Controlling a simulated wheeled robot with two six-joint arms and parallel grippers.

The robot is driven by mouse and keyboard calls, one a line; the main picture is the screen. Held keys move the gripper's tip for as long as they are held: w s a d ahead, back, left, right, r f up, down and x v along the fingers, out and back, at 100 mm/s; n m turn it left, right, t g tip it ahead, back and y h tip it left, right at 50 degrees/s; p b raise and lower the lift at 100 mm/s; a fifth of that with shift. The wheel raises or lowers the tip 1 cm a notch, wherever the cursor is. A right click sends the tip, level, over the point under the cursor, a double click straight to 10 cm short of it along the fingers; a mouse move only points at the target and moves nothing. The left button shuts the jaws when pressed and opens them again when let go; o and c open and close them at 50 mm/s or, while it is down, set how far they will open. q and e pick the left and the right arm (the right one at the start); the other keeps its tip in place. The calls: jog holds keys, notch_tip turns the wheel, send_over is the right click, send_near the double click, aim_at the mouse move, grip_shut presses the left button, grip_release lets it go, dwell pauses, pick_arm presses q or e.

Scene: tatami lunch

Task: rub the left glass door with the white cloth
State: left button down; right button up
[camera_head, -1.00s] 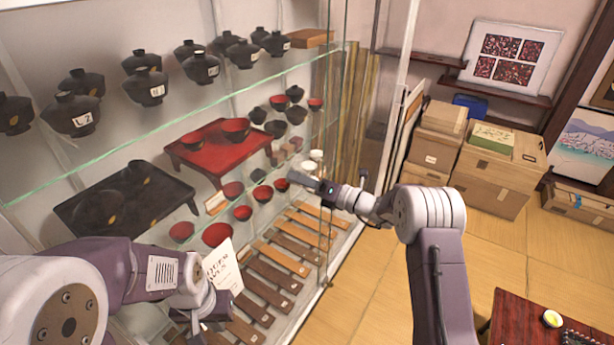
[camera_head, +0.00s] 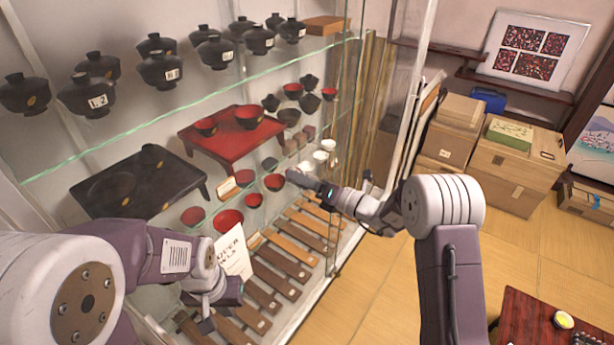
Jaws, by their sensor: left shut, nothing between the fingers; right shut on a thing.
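The glass front (camera_head: 341,100) of the display cabinet shows as clear panes with thin upright edges. I cannot tell where the left door ends. My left gripper (camera_head: 228,292) is low on the left, shut and empty, in front of the cabinet's bottom shelf.
Behind the glass are black lidded bowls (camera_head: 160,68), a red tray table (camera_head: 232,145), a black tray table (camera_head: 140,185), a white card (camera_head: 233,252) and wooden strips (camera_head: 282,262). Cardboard boxes (camera_head: 510,170) stand right. A low red table (camera_head: 540,320) is bottom right. Floor between is clear.

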jog(key=shift+s+a+r, duration=0.1)
jog(key=shift+s+a, duration=0.35)
jog(key=shift+s, duration=0.1)
jog(key=shift+v, duration=2.95)
jog(key=v, duration=0.3)
